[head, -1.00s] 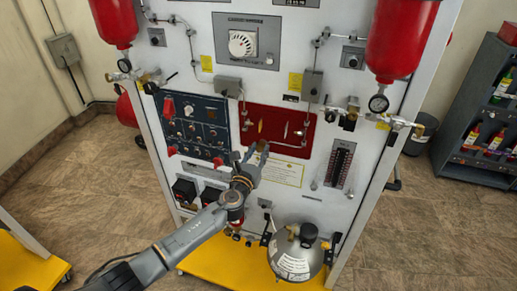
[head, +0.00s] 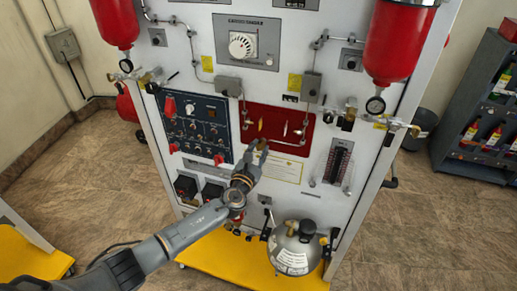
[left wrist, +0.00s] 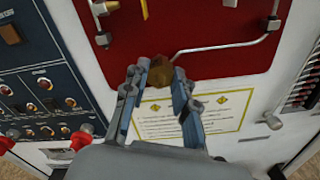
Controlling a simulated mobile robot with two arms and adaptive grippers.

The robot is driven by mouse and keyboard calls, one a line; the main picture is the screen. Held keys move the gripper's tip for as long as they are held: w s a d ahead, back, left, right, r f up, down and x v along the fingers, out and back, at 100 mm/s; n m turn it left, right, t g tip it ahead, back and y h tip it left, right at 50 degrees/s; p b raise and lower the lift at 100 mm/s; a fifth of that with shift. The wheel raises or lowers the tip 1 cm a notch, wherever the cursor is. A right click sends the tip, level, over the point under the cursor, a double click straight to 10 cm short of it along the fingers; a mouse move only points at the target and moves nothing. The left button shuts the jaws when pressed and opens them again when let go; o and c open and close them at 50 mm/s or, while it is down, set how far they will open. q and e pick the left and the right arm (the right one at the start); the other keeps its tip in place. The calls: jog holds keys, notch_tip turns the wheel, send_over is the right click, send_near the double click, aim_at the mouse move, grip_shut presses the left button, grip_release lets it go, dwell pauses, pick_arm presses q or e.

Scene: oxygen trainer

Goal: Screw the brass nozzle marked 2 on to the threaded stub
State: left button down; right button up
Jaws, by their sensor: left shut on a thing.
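My left gripper (head: 258,152) reaches up from the lower left to the lower part of the red panel (head: 280,116) on the trainer board. In the left wrist view its two fingers (left wrist: 158,86) are shut on a brown-gold brass piece (left wrist: 160,71), which I take to be the nozzle. No mark 2 can be read on it. The piece also shows as a small brass spot in the head view (head: 262,144). It is in front of the red panel; whether it touches anything there cannot be told. I cannot single out the threaded stub. My right gripper is not in view.
A silver pipe (left wrist: 218,46) crosses the red panel close to the held piece. A blue switch panel (head: 196,127) is to the left, a flow gauge (head: 338,162) to the right. A silver tank (head: 294,248) stands below on the yellow base (head: 222,262).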

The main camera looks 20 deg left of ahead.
pick_arm(q)
jog(key=shift+r+m+p, duration=0.1)
jog(key=shift+m+p, duration=0.45)
jog(key=shift+m, duration=0.55)
jog(key=shift+m, duration=0.3)
jog(key=shift+r+m+p, duration=0.1)
jog(key=shift+m+p, duration=0.3)
jog(key=shift+p, duration=0.05)
jog(key=shift+m+p, duration=0.4)
jog(key=shift+m, duration=0.7)
jog(key=shift+f, duration=0.25)
